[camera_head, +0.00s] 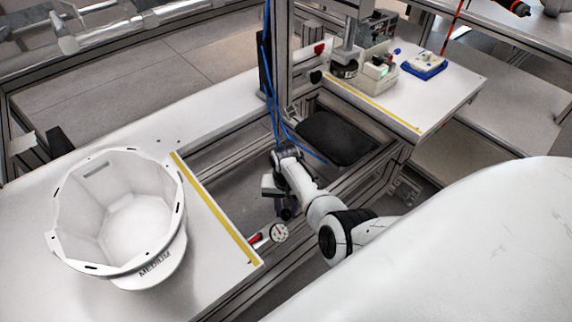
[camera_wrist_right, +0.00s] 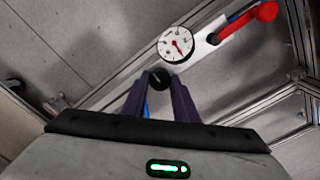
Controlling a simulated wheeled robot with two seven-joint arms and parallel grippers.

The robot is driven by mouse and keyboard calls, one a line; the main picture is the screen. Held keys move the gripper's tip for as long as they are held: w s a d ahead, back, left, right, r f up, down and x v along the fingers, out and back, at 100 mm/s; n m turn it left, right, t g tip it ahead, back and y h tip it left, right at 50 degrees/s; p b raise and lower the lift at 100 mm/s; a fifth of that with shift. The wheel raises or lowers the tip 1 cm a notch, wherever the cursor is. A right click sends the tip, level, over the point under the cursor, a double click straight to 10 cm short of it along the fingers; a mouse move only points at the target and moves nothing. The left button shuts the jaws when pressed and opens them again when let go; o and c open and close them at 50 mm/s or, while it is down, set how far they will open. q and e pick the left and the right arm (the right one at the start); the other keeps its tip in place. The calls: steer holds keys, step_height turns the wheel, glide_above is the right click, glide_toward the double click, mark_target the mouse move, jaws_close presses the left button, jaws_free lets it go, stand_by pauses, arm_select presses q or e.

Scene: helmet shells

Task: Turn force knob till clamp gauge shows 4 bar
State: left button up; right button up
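The clamp gauge (camera_head: 279,233) is a small round white dial with a red needle, beside the front corner of the left table. It is larger in the right wrist view (camera_wrist_right: 177,44), where its needle tilts but its numbers are too small to read. The black force knob (camera_wrist_right: 160,78) is just below the dial in that view. My right gripper (camera_head: 284,212) reaches down beside the gauge. In the wrist view its dark fingers (camera_wrist_right: 160,84) sit on both sides of the knob and appear closed on it. My left gripper is not in view.
A red lever (camera_wrist_right: 248,22) sits beside the gauge. A white helmet shell (camera_head: 125,225) marked MEDIUM stands on the left table. Metal frame rails and blue hoses (camera_head: 268,75) surround my right arm. The back table (camera_head: 440,100) holds small devices and a blue tray (camera_head: 424,66).

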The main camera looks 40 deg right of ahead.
mark_target(286, 213)
steer(key=o, duration=0.4)
step_height(286, 213, up, 10)
steer(key=shift+r+p, duration=0.1)
steer(key=shift+p, duration=1.15)
